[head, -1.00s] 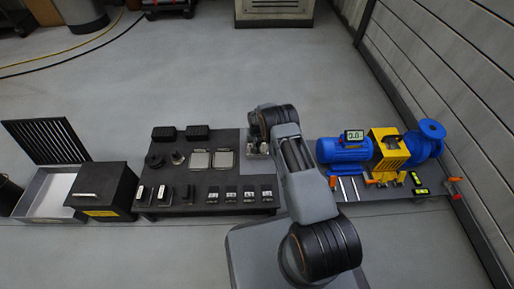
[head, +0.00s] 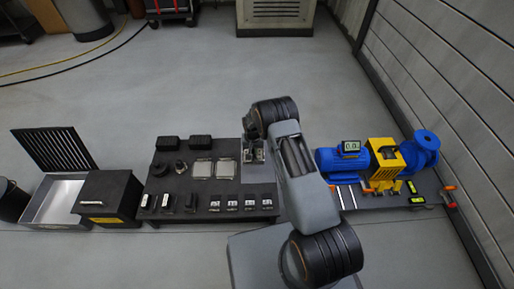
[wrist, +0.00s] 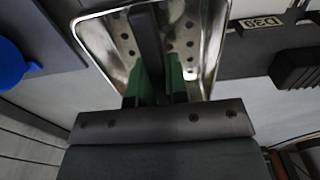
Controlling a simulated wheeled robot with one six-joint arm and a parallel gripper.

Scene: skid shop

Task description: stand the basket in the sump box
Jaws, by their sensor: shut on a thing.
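The basket (wrist: 112,38) is a shiny metal tray with round holes in its floor, seen in the wrist view. My gripper (wrist: 155,72) has its green-lined fingers shut on a dark upright bar at the basket, apparently its handle. In the head view my gripper (head: 255,150) is small and partly hidden by my arm, over the right part of the dark table, so the height of the basket is hard to tell. An open metal box (head: 63,201) with a pale inside, likely the sump box, stands at the far left, well away from my gripper.
A slotted black panel (head: 55,149) stands raised behind the open box. A closed black box (head: 110,190) with a yellow label is beside it. The dark table (head: 181,184) holds several small parts. A blue pump (head: 340,161) stands right.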

